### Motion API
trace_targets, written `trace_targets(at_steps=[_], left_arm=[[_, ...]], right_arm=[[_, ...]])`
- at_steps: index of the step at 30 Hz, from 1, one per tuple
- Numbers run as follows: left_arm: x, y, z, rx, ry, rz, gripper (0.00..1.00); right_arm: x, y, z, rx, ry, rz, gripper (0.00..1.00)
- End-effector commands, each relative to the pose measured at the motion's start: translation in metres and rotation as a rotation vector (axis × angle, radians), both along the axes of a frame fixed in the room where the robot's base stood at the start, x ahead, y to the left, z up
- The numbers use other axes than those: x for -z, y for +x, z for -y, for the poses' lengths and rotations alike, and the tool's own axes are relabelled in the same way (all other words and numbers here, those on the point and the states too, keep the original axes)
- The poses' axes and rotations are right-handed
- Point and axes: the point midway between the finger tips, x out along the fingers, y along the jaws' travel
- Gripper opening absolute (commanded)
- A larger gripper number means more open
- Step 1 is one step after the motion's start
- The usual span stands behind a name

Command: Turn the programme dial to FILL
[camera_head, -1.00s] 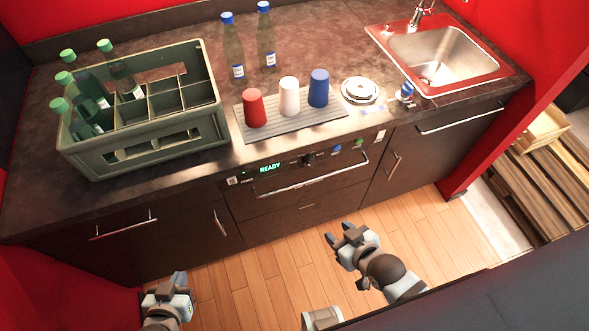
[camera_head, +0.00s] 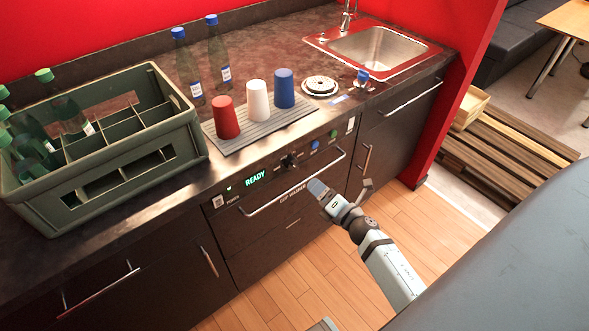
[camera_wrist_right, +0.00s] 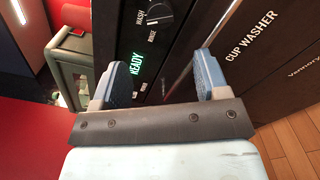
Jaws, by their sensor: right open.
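The programme dial (camera_head: 289,160) is a dark round knob on the front panel of the cup washer (camera_head: 280,215), right of the lit green READY display (camera_head: 256,177). In the right wrist view the dial (camera_wrist_right: 159,13) is at the top, partly cut off by the frame edge, with WASH and RINSE printed beside it. I cannot read a FILL label or tell the dial's setting. My right gripper (camera_head: 342,188) is open and empty in front of the washer, below and right of the dial, apart from it. Its two fingers (camera_wrist_right: 163,76) also show in the wrist view. My left gripper is out of view.
A bar handle (camera_head: 293,186) runs across the washer front below the dial. Blue (camera_head: 314,146) and green (camera_head: 333,134) buttons sit right of the dial. Red (camera_head: 225,119), white (camera_head: 257,101) and blue (camera_head: 284,89) cups stand on a ribbed mat above. A bottle crate (camera_head: 110,158) is left.

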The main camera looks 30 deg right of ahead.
Motion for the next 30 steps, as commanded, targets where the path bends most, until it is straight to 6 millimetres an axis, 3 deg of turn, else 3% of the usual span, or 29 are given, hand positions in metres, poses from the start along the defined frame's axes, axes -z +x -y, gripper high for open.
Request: trace_targets(at_steps=[9, 15, 21, 29, 30], left_arm=[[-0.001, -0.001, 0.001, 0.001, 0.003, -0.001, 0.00], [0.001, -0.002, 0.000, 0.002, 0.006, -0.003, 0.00], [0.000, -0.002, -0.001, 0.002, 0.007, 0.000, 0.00], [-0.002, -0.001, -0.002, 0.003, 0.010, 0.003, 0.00], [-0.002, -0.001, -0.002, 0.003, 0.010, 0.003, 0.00]], right_arm=[[-0.002, 0.070, -0.006, 0.001, 0.004, 0.002, 0.68], [-0.001, 0.099, -0.008, 0.001, 0.004, 0.000, 0.68], [0.000, 0.110, -0.009, 0.001, 0.005, 0.000, 0.68], [0.000, 0.110, -0.009, 0.001, 0.005, 0.000, 0.68], [0.000, 0.110, -0.009, 0.001, 0.005, 0.000, 0.59]])
